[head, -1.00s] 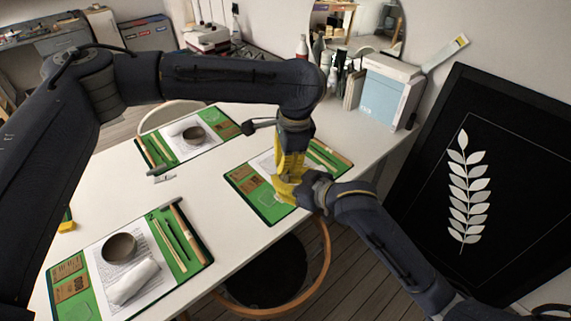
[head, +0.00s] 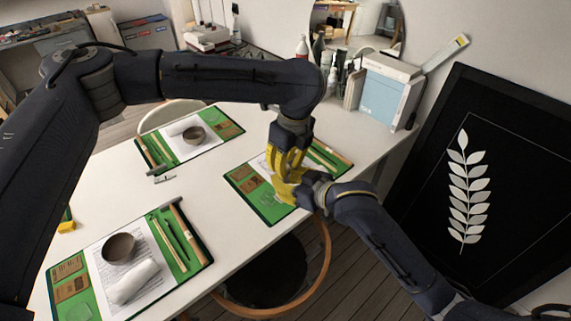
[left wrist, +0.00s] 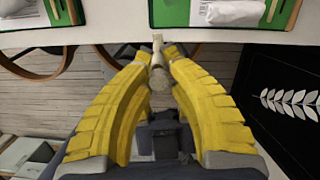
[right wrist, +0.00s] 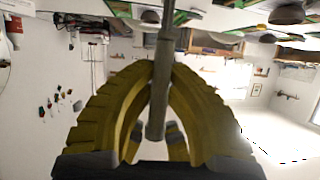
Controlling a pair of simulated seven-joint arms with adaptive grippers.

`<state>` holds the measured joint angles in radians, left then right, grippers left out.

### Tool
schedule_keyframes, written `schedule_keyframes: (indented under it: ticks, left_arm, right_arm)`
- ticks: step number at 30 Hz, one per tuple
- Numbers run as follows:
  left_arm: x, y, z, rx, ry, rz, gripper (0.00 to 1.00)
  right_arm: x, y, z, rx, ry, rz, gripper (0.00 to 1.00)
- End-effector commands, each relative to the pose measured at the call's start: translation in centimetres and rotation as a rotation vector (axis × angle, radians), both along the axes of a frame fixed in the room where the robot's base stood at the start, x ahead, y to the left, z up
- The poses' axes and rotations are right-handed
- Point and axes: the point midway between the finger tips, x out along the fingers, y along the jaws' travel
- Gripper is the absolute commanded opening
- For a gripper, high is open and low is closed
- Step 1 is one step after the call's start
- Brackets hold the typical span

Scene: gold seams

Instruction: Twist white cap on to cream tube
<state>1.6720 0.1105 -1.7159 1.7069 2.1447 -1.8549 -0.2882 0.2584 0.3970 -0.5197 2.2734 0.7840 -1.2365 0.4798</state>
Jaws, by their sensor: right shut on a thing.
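My left gripper (head: 287,166) points down in the head view, and my right gripper (head: 285,190) meets it from below right. Their yellow fingers overlap and hide the tube and cap there. In the right wrist view, my right gripper (right wrist: 165,68) is shut on a long slim tube (right wrist: 157,110), shaded grey. In the left wrist view, a pale cream piece (left wrist: 159,76) lies between the fingers of my left gripper (left wrist: 158,56). I cannot tell whether those fingers press on it. The white cap cannot be told apart from the tube.
The white table (head: 215,225) carries green mats with bowls, rolled cloths and tools. One mat (head: 247,194) lies under the grippers. A round wooden chair (head: 322,262) stands at the front edge. A black board (head: 515,190) leans at the right.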

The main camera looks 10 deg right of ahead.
Motion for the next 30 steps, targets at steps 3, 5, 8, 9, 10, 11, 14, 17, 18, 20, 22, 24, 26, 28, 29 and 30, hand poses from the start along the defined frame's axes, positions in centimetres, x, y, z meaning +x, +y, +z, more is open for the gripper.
schedule_keyframes:
  ticks: [3,5,8,9,10,11,14,17,18,20,22,24,26,28,29,30]
  left_arm:
    - [0.0,0.0,0.0,-0.001,0.001,0.001,0.31]
    - [0.0,0.0,0.0,0.000,0.001,0.001,0.31]
    - [0.0,0.0,0.0,0.000,0.001,0.001,0.31]
    - [-0.1,0.0,0.0,0.000,0.001,0.001,0.31]
    - [-0.1,0.0,0.0,0.000,0.001,0.001,0.31]
    - [-0.1,0.0,0.1,0.000,0.001,0.001,0.31]
    - [-0.1,-0.1,0.7,-0.001,0.001,0.001,0.31]
    - [-0.2,-0.2,2.0,0.000,-0.003,0.001,0.31]
    - [-0.2,-0.3,2.6,-0.001,-0.002,0.001,0.31]
    - [-0.3,-0.4,3.7,0.000,-0.003,0.002,0.31]
    - [-0.4,-0.5,4.9,-0.001,-0.004,0.001,0.31]
    - [-0.5,-0.6,6.2,-0.001,-0.005,0.002,0.31]
    - [-0.7,-0.8,7.1,0.000,-0.003,0.002,0.31]
    - [-0.8,-0.9,8.2,0.000,-0.002,0.002,0.31]
    - [-0.8,-0.9,8.7,0.000,-0.002,0.002,0.31]
    - [-0.9,-1.0,9.2,0.000,-0.002,0.001,0.31]
  right_arm:
    - [0.0,0.0,0.0,0.000,-0.001,-0.001,0.00]
    - [0.0,0.0,0.0,0.000,-0.001,-0.001,0.00]
    - [0.0,0.0,0.0,0.000,-0.001,-0.001,0.00]
    - [0.0,0.0,0.0,0.000,-0.001,-0.001,0.00]
    - [0.0,0.0,0.1,0.000,-0.001,-0.001,0.00]
    - [0.0,0.0,0.1,0.000,-0.001,-0.001,0.00]
    - [0.0,0.0,0.1,0.000,-0.001,-0.001,0.00]
    - [0.0,0.0,0.1,0.000,-0.001,-0.001,0.00]
    - [0.0,0.0,0.1,0.000,-0.001,-0.001,0.00]
    - [0.0,0.0,0.1,0.000,-0.001,-0.001,0.00]
    - [0.0,0.0,0.1,0.000,-0.001,-0.001,0.00]
    - [0.0,0.0,0.1,0.000,-0.001,-0.001,0.00]
    - [0.0,0.0,0.1,0.000,-0.001,-0.001,0.00]
    - [0.0,0.0,0.1,0.000,-0.001,-0.001,0.00]
    - [0.0,0.0,0.1,0.000,-0.001,-0.001,0.00]
    - [0.0,0.0,0.1,0.000,-0.001,-0.001,0.00]
